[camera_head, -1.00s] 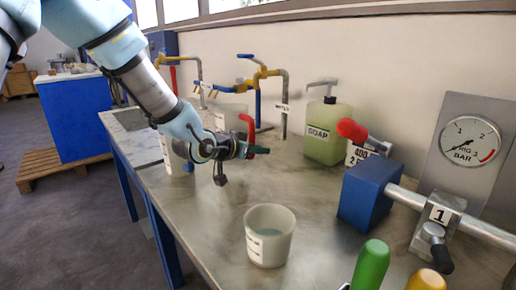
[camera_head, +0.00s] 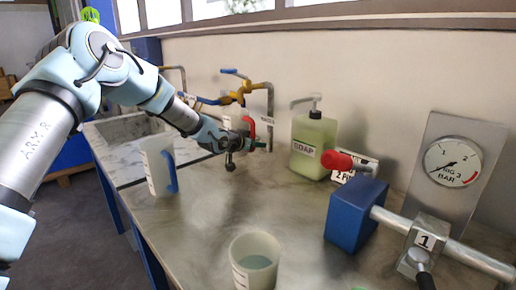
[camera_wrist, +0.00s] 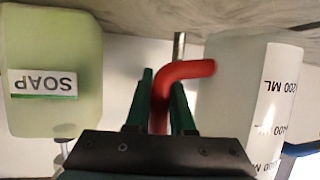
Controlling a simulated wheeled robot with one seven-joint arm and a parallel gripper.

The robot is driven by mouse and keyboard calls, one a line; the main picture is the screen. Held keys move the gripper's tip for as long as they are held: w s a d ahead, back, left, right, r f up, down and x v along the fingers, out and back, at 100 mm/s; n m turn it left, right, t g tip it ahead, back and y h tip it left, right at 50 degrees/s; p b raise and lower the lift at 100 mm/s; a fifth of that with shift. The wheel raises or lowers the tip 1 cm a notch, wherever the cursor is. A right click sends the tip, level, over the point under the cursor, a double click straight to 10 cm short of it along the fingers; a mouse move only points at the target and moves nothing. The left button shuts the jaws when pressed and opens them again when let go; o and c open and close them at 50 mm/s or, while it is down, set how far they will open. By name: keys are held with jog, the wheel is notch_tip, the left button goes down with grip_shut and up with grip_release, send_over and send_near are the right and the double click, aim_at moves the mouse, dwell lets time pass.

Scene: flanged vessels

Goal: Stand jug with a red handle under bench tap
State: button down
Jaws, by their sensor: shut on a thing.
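The jug with a red handle (camera_head: 236,114) is a pale, translucent vessel, mostly hidden behind my wrist in the head view. Its red handle (camera_wrist: 183,72) is between the green fingers of my gripper (camera_wrist: 160,100), which is shut on it. The jug body (camera_wrist: 236,82), with ML marks, fills the right of the wrist view. In the head view my gripper (camera_head: 258,146) is over the bench beside the bench tap (camera_head: 240,88), which has yellow fittings, a blue lever and a grey down-spout. The jug's base is hidden, so I cannot tell whether it touches the bench.
A green soap bottle (camera_head: 312,143) stands right of my gripper. A jug with a blue handle (camera_head: 156,165) stands left. A pale cup (camera_head: 254,262) is at the front. A blue valve block (camera_head: 354,211) and gauge panel (camera_head: 455,165) are right. The middle bench top is clear.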

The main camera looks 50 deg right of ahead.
jog(key=shift+w+d, duration=0.35)
jog(key=shift+d, duration=0.15)
notch_tip(320, 180, down, 3)
jog(key=shift+f+p, duration=0.1)
jog(key=shift+p, duration=0.85)
jog(key=shift+f, duration=0.15)
jog(key=shift+f, duration=0.2)
jog(key=c, duration=0.8)
grip_release()
jog(key=shift+r, duration=0.15)
